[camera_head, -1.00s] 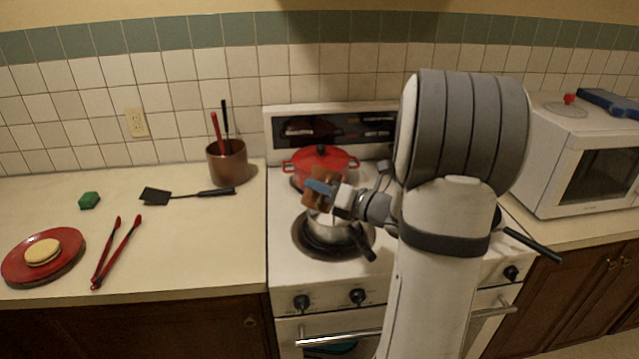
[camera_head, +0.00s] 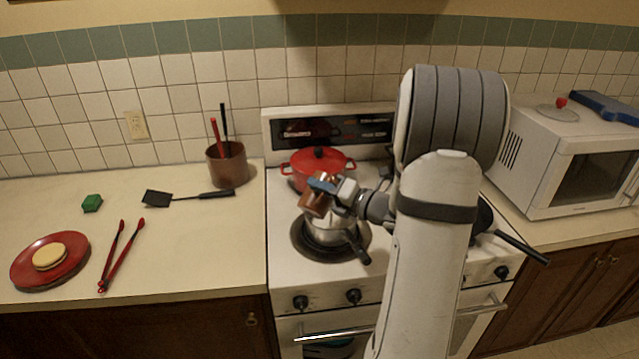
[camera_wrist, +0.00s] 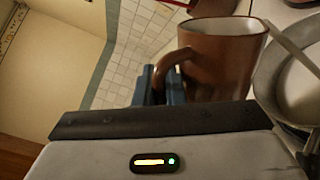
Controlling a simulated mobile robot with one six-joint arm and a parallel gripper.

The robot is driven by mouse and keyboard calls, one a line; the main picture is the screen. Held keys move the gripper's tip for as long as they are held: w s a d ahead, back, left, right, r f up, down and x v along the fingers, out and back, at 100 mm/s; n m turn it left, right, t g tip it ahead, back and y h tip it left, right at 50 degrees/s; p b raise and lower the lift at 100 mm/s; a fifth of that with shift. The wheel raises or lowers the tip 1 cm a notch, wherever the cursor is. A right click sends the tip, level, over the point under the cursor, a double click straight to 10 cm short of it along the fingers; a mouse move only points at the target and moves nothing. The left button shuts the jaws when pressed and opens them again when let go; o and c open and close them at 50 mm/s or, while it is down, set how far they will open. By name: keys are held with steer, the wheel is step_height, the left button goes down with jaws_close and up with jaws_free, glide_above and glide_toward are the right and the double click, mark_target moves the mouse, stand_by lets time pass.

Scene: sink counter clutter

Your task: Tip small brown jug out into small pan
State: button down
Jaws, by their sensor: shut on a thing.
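The small brown jug (camera_head: 316,204) is held strongly tilted above the small pan. In the wrist view the jug (camera_wrist: 222,68) shows its rim at the top and its handle at the left. My gripper (camera_head: 322,186) has blue fingers shut on the handle; they also show in the wrist view (camera_wrist: 165,86). The small metal pan (camera_head: 328,236) sits on the front left burner, its dark handle pointing to the lower right. Part of the pan (camera_wrist: 275,82) shows at the right of the wrist view. What is inside the jug is hidden.
A red lidded pot (camera_head: 318,166) stands just behind the jug. A dark pan (camera_head: 482,216) is partly hidden behind my arm. A utensil pot (camera_head: 227,165), spatula (camera_head: 185,197), tongs (camera_head: 120,255), green block (camera_head: 92,203) and red plate (camera_head: 30,277) are on the left counter. A microwave (camera_head: 560,165) stands right.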

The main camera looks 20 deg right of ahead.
mark_target(328, 179)
steer(key=shift+w+d+r+m+p, duration=0.1)
steer(key=shift+d+r+m+p, duration=0.1)
steer(key=shift+m+p, duration=0.35)
steer(key=shift+w+d+f+m+p, duration=0.1)
steer(key=shift+w+d+m+p, duration=0.4)
steer(key=shift+p, duration=0.8)
steer(key=shift+d+f+m+p, duration=0.1)
steer(key=shift+d+m+p, duration=0.15)
steer(key=shift+m+p, duration=0.75)
steer(key=shift+p, duration=0.45)
steer(key=shift+w+d+f+m+p, duration=0.3)
steer(key=shift+d+m+p, duration=0.35)
steer(key=shift+p, duration=0.4)
steer(key=shift+f, duration=0.1)
steer(key=shift+w, duration=0.1)
